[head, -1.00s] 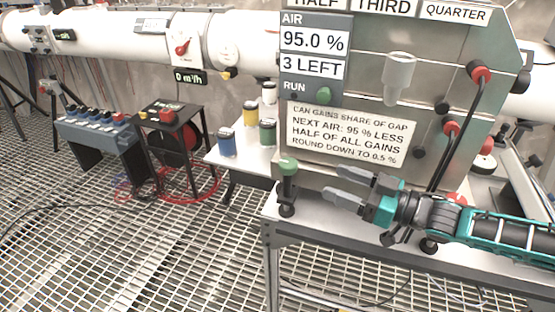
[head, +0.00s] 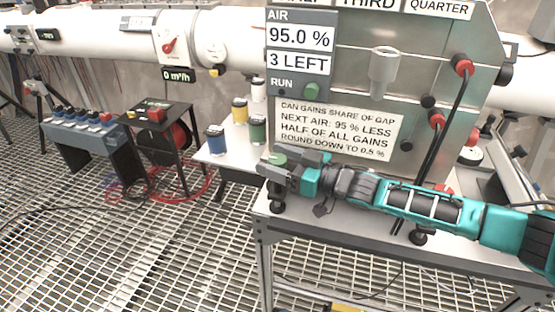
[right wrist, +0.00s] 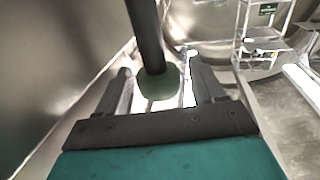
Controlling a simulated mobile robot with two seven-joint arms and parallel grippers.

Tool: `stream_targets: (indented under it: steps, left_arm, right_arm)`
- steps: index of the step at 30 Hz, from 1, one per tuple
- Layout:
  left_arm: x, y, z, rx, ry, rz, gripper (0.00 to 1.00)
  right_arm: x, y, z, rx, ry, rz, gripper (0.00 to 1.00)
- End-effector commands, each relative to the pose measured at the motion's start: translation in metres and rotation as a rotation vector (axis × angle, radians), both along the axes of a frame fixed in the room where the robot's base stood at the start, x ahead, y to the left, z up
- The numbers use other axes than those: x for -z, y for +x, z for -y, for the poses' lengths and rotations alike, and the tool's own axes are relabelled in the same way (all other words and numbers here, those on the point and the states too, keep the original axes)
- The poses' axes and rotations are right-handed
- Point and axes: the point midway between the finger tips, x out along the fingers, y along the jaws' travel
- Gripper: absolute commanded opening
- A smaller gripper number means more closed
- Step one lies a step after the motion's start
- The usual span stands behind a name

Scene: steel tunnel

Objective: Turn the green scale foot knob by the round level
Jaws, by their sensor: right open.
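The green knob (head: 277,159) tops a dark stem at the near left corner of the steel bench, partly hidden by my right gripper. My right gripper (head: 268,167) reaches in from the right, with its fingers at the knob. In the right wrist view, the green knob (right wrist: 158,84) lies between the two open fingers (right wrist: 160,88), with a gap showing on each side. The dark stem (right wrist: 147,35) runs up the picture from it. I cannot make out the round level. My left gripper is not in view.
The steel cabinet (head: 440,130), with a sign and a display reading AIR 95.0 % and 3 LEFT, stands right behind the gripper. Blue (head: 216,139), yellow (head: 239,111) and green (head: 258,129) cans stand on a side table. Grated floor lies open at left.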

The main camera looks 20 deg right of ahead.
Motion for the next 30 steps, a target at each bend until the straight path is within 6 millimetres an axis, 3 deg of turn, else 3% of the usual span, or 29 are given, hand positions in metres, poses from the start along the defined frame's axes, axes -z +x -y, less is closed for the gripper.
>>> stream_targets:
  steps: [5, 21, 30]
  left_arm:
    - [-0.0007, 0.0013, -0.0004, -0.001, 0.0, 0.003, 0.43]
    - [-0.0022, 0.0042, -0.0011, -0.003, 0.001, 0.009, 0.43]
    - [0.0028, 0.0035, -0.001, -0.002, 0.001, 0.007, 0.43]
  right_arm:
    - [0.0002, 0.0, 0.0001, 0.0, 0.0, 0.0, 0.68]
    - [0.0002, -0.0004, 0.0004, 0.0, 0.0, 0.0, 0.18]
    - [-0.0004, 0.0012, -0.0003, -0.077, -0.001, 0.009, 0.18]
